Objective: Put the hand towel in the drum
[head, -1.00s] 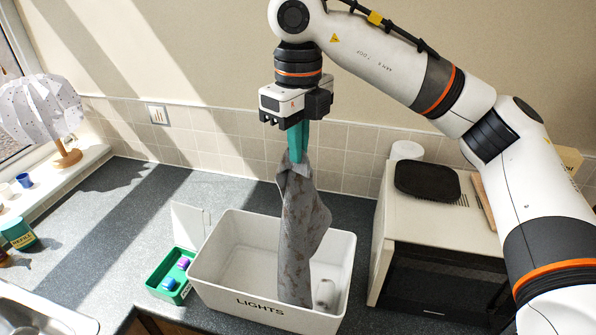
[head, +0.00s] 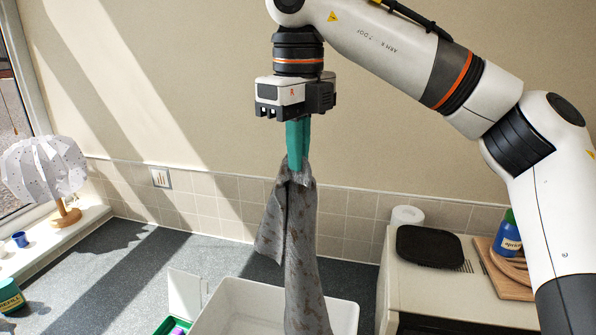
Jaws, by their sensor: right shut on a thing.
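The hand towel (head: 298,245) is grey with small brownish marks. My right gripper (head: 298,168) is shut on its top end, and the towel hangs down from the green fingers. The towel hangs in front of the white basket (head: 341,314), and its lower end runs out of the bottom of the picture. I cannot tell whether the lower end is inside the basket. No drum shows in this view. My left gripper is not in view.
A microwave (head: 425,298) stands at the right with a dark round item (head: 430,245) and a wooden board (head: 497,268) on top. A green box (head: 172,327) with a raised lid is left of the basket. A lamp (head: 45,170) stands on the left sill.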

